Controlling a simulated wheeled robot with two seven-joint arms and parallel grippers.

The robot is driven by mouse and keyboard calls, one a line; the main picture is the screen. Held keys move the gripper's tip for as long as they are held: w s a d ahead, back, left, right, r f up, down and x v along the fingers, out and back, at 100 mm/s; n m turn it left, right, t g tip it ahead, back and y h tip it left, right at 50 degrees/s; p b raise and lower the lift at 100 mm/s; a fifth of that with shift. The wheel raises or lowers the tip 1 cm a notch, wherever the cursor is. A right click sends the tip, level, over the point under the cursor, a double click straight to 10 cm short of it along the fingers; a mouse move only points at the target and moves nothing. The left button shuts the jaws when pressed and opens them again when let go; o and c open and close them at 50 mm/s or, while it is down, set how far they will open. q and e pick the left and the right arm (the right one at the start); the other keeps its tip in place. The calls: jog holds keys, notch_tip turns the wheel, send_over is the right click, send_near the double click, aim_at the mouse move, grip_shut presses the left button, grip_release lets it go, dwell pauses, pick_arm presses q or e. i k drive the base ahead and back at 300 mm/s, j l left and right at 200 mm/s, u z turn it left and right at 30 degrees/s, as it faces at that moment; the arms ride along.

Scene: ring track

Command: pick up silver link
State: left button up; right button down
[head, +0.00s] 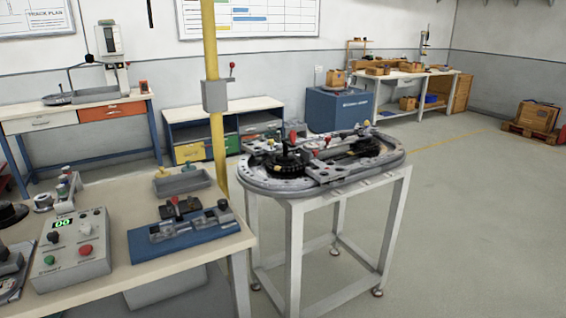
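I cannot make out a silver link for certain. Grey metal pieces sit on a blue fixture (148,250) on the near left table, and one of them may be the link. The oval ring track (265,186) stands on a white-legged stand at the centre, with dark chain-like parts and small red-topped pieces on it. Its small parts are too fine to tell apart. Neither of my grippers is in view.
The near table (190,262) also carries a control box (97,262) with a green display and a grey tray (183,183). A yellow post (211,60) rises behind it. Benches line the back wall. The floor (470,230) at the right is clear.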

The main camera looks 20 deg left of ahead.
aim_at(169, 204)
jog(key=u, duration=1.35)
jog(key=i+j+z, duration=0.85)
jog(key=i+j, duration=0.15)
